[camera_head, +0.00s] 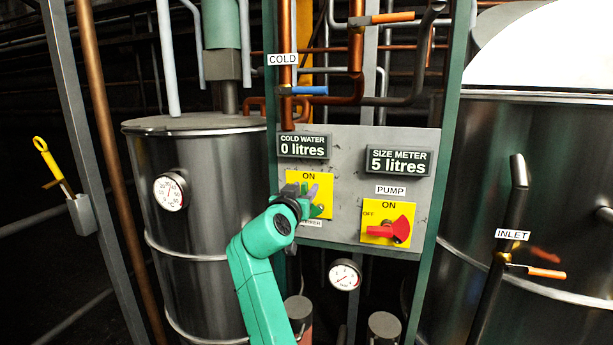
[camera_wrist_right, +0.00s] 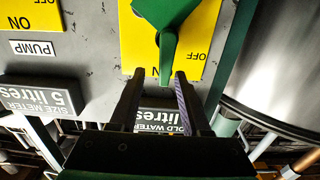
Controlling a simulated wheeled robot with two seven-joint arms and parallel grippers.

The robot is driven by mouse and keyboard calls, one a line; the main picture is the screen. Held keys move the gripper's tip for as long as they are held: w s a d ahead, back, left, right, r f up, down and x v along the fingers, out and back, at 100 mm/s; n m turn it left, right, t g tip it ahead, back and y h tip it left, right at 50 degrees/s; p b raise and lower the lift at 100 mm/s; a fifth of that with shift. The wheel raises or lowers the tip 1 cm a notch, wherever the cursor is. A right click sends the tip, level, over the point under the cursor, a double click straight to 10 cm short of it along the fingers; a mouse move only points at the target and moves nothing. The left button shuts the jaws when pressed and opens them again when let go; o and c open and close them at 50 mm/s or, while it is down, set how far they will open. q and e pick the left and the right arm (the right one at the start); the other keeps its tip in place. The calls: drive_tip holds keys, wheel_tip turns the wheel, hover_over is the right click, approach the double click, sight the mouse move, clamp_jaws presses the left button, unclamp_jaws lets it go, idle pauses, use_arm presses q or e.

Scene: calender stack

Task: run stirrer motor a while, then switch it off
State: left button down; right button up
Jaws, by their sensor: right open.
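The stirrer switch is a green knob (camera_head: 318,210) on a yellow plate (camera_head: 325,186) at the panel's left, partly hidden behind my right gripper (camera_head: 303,194). In the upside-down right wrist view the green knob (camera_wrist_right: 168,42) has its handle towards the ON lettering, with OFF to one side. My right gripper (camera_wrist_right: 159,74) is open there, and the handle's end shows between its two fingertips. I cannot tell whether a finger touches it. The label under the switch is partly covered. My left gripper is in neither view.
A red pump switch (camera_head: 397,229) points towards OFF on the same grey panel (camera_head: 345,210). Displays above read 0 litres (camera_head: 304,147) and 5 litres (camera_head: 399,161). A steel tank (camera_head: 215,185) with the stirrer motor (camera_head: 221,28) stands left. Another tank (camera_head: 570,190) and inlet pipe (camera_head: 500,255) stand right.

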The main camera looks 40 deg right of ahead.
drive_tip(key=shift+x, duration=0.8)
drive_tip(key=shift+w+d+r, duration=0.1)
drive_tip(key=shift+w, duration=0.3)
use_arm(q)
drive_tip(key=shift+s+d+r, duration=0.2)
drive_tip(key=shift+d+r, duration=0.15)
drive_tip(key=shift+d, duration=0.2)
use_arm(e)
clamp_jaws()
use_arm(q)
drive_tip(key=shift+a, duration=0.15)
